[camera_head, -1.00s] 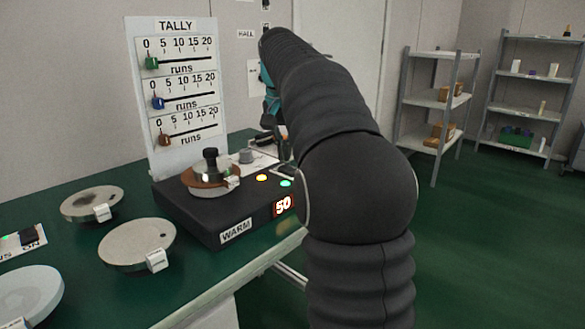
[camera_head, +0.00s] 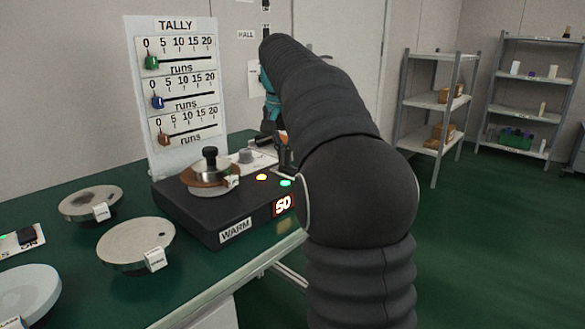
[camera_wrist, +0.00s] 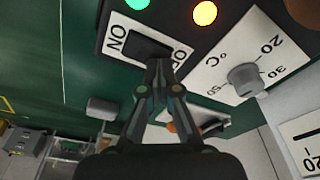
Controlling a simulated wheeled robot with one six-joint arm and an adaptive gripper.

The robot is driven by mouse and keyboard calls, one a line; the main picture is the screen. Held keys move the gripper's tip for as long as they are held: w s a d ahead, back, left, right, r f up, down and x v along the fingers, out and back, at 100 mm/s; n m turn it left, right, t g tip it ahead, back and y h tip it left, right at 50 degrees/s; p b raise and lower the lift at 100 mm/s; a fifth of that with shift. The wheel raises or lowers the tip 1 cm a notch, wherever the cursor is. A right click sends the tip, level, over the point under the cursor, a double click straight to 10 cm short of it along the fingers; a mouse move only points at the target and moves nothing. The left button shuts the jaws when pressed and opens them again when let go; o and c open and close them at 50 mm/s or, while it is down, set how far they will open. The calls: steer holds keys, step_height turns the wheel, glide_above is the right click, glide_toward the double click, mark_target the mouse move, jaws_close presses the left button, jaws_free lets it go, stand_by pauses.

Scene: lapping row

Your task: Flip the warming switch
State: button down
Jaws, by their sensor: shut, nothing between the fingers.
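The warming unit (camera_head: 185,215) is a dark box marked WARM, with a red display (camera_head: 283,205) reading 50. Its black rocker switch (camera_wrist: 143,45) sits on a white ON/OFF plate in the wrist view. A green light (camera_wrist: 137,4) and an amber light (camera_wrist: 204,13) glow beside it. My gripper (camera_wrist: 160,64) is shut and empty, with its fingertips at the OFF-side end of the rocker. They cover part of the rocker and the OFF lettering. I cannot tell whether they touch it or which side is pressed. In the head view my arm hides part of the unit.
A grey knob (camera_wrist: 243,78) on a °C scale sits near the switch. A metal piece with a black knob (camera_head: 209,160) stands on the unit. Round plates (camera_head: 137,243) lie to the left, and a TALLY board (camera_head: 180,90) stands behind.

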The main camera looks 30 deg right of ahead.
steer(key=shift+f, duration=0.3)
steer(key=shift+r+p, duration=2)
steer(key=shift+r, duration=1.5)
